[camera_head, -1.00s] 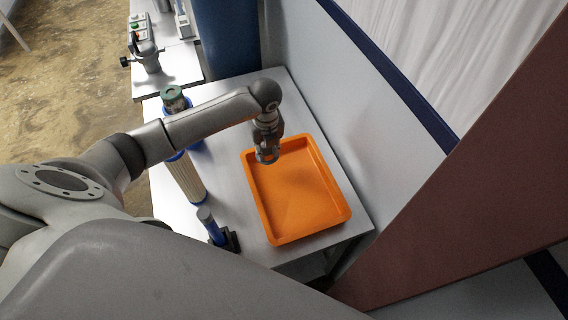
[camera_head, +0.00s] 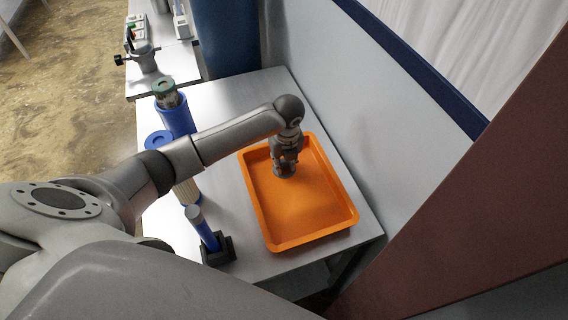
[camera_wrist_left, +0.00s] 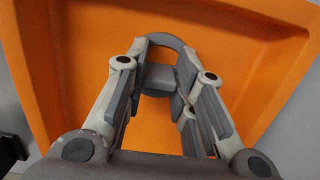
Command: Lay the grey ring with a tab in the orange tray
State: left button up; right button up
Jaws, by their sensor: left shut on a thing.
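The orange tray (camera_head: 338,221) lies on a light grey table, open side up. My left gripper (camera_head: 284,172) points down over the back part of the tray. In the left wrist view, the gripper (camera_wrist_left: 163,88) is shut on the grey ring with a tab (camera_wrist_left: 168,38). The ring's curved rim and block-like tab show between the fingers, with the orange tray (camera_wrist_left: 80,75) behind. Part of the ring is hidden by the fingers. In the head view the ring is hard to make out at the fingertips. My right gripper is out of view.
Blue cylindrical housings (camera_head: 177,118) and a blue-handled tool in a dark holder (camera_head: 217,250) stand left of the tray, near my left arm. A grey wall (camera_head: 372,125) rises close on the right. The front of the tray is empty.

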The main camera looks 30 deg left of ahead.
aim_at(285, 171)
pick_arm(q)
jog(key=shift+s, duration=0.1)
jog(key=o, duration=1)
jog(key=shift+f, duration=0.1)
jog(key=shift+c, duration=0.2)
notch_tip(285, 171, up, 12)
jog(key=d+p, duration=0.1)
jog(key=p, duration=0.8)
jog(key=shift+s+r, duration=0.2)
jog(key=shift+s, duration=0.25)
